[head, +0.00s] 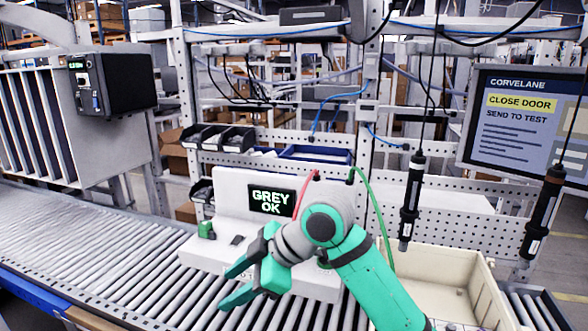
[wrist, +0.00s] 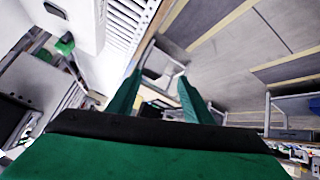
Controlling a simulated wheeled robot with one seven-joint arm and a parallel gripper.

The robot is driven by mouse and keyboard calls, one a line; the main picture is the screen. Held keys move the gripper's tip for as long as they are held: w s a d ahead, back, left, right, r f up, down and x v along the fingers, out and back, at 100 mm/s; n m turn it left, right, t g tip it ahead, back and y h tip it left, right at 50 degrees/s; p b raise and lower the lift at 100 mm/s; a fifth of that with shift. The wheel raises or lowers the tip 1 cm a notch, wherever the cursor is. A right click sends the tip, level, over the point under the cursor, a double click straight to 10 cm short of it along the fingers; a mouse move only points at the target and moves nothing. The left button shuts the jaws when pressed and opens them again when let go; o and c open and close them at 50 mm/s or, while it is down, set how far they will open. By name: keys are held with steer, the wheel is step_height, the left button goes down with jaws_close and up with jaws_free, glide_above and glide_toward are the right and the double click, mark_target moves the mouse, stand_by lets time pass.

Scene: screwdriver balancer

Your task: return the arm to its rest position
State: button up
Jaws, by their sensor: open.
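My teal and grey arm (head: 375,280) reaches up from the bottom right in the head view and bends down to the left. My gripper (head: 226,289) points left, in front of the white fixture (head: 225,190) and above the conveyor rollers. Its two teal fingers are spread apart with nothing between them. In the wrist view, the gripper (wrist: 160,80) also shows its fingers apart and empty, with floor beyond them. The arm hides part of the fixture. The fixture's display (head: 271,200) reads "GREY OK".
Two dark screwdrivers (head: 411,200) (head: 541,212) hang on cables at the right. A beige crate (head: 480,290) sits right of my arm. A monitor (head: 524,120) reads "CLOSE DOOR" and "SEND TO TEST". Red and green leads rise behind my arm. The left conveyor (head: 80,240) is clear.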

steer(key=w+a+f+m+t+y, duration=0.4)
steer(key=a+f+m+t+y, duration=0.25)
steer(key=f+m+t, duration=0.2)
steer(key=s+d+f+m+t+h, duration=0.35)
steer(key=f+m, duration=0.25)
steer(key=f, duration=0.3)
steer(key=s+d+f+m+t+h, duration=0.2)
steer(key=s+f+m+t+h, duration=0.15)
steer(key=f+m+h, duration=0.35)
steer(key=s+d+f+m+g+h, duration=0.15)
steer(key=s+d+f, duration=0.3)
steer(key=s, duration=0.45)
steer(key=s+d+f+h, duration=0.2)
steer(key=s+d+f, duration=0.1)
steer(key=s+f, duration=0.4)
steer(key=s+d+r+n, duration=0.1)
steer(key=s+d, duration=0.1)
steer(key=s, duration=0.7)
steer(key=s+d+r+n+h, duration=0.1)
steer(key=s+d+r+n, duration=0.1)
steer(key=s, duration=0.7)
steer(key=shift+s+d+g, duration=0.3)
steer(key=shift+s+d, duration=0.05)
steer(key=shift+d, duration=0.35)
